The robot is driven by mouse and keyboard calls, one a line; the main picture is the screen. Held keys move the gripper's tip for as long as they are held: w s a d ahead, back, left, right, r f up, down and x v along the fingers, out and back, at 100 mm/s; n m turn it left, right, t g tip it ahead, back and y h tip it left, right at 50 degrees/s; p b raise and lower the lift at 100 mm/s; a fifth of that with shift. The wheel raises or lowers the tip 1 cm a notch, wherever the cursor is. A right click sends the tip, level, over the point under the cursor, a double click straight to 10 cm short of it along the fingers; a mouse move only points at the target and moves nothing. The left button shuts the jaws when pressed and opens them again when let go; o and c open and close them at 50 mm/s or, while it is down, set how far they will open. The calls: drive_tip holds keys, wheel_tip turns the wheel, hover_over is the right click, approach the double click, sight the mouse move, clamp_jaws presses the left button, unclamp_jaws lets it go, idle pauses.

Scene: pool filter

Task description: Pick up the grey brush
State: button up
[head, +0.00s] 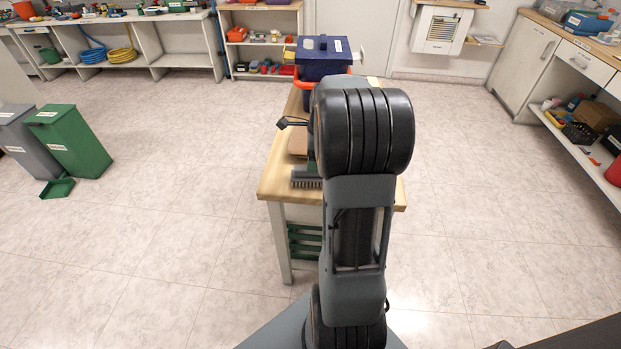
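The grey brush (305,179) lies near the front left edge of the wooden table top, bristles facing me. My arm hides its right part. My gripper is mostly hidden behind my arm. A small dark piece sticks out left of the arm above the table, and I cannot tell if it is a gripper finger. Whether the gripper is open or shut does not show.
The wooden table (275,184) stands ahead, with a dark blue lidded box (322,66) at its far end. Green bin (72,140) and grey bin (22,140) stand on the left. Shelves and counters line the walls.

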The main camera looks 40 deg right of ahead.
sight(311, 175)
drive_tip(key=shift+w+a+f+b, duration=0.1)
drive_tip(key=shift+a+f+b, duration=0.1)
drive_tip(key=shift+f, duration=0.9)
drive_tip(key=shift+w+a+f+b, duration=0.1)
drive_tip(key=shift+a+f, duration=0.15)
drive_tip(key=shift+f, duration=0.9)
drive_tip(key=shift+w+a+f+b, duration=0.1)
drive_tip(key=shift+a+f, duration=0.1)
drive_tip(key=shift+f, duration=0.9)
drive_tip(key=c, duration=1)
drive_tip(key=shift+r, duration=0.1)
